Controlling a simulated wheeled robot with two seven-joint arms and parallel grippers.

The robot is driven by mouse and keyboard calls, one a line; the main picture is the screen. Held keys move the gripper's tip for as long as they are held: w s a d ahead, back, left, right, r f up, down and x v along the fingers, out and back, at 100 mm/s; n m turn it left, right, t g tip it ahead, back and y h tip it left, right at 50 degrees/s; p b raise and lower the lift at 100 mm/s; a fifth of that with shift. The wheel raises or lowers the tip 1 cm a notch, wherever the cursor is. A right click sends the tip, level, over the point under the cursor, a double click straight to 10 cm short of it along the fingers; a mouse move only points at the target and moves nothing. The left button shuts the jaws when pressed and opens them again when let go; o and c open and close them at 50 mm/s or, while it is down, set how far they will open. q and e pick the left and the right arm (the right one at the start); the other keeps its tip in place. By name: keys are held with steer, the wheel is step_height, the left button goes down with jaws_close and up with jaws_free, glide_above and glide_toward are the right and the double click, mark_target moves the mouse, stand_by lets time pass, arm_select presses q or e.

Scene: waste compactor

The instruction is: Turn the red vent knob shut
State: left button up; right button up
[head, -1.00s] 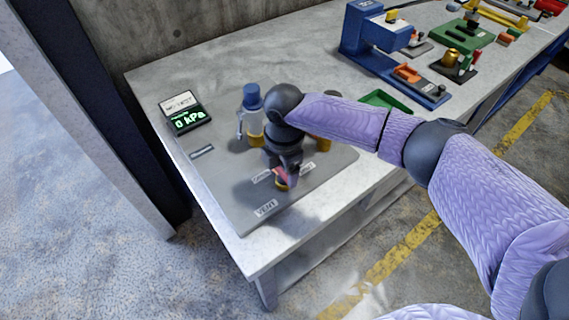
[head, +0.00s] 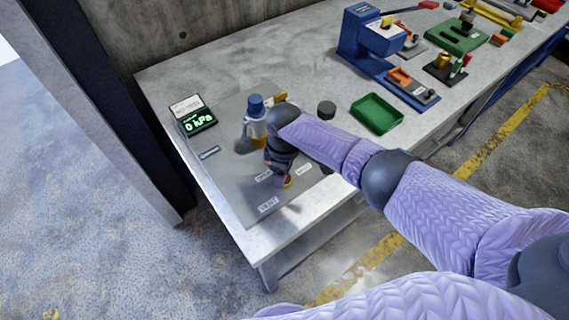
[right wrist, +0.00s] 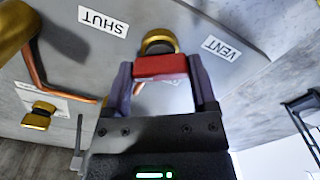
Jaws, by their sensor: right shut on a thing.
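The red vent knob (right wrist: 160,66) sits on a brass fitting (right wrist: 159,42) on the grey panel, between the VENT label (right wrist: 222,48) and the SHUT label (right wrist: 103,21) in the right wrist view. My right gripper (right wrist: 162,82) is shut on the knob, one finger on each side. In the head view my right gripper (head: 284,178) points down at the panel's front edge, and only a bit of red and brass shows below it. The VENT label (head: 268,204) also shows there. The knob's exact angle is hard to tell. My left gripper is not in view.
A gauge reading 0 kPa (head: 199,121) stands at the panel's left. A blue-topped bottle-like part (head: 255,106) stands close behind my right wrist. A dark round piece (head: 326,108) and a green tray (head: 377,114) lie to the right. A blue machine (head: 368,45) stands farther back.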

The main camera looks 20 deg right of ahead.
steer(key=shift+r+m+p, duration=0.1)
steer(key=shift+m+p, duration=0.25)
steer(key=shift+m, duration=0.55)
steer(key=shift+m+p, duration=0.4)
steer(key=shift+m, duration=1.6)
steer(key=shift+m+p, duration=0.3)
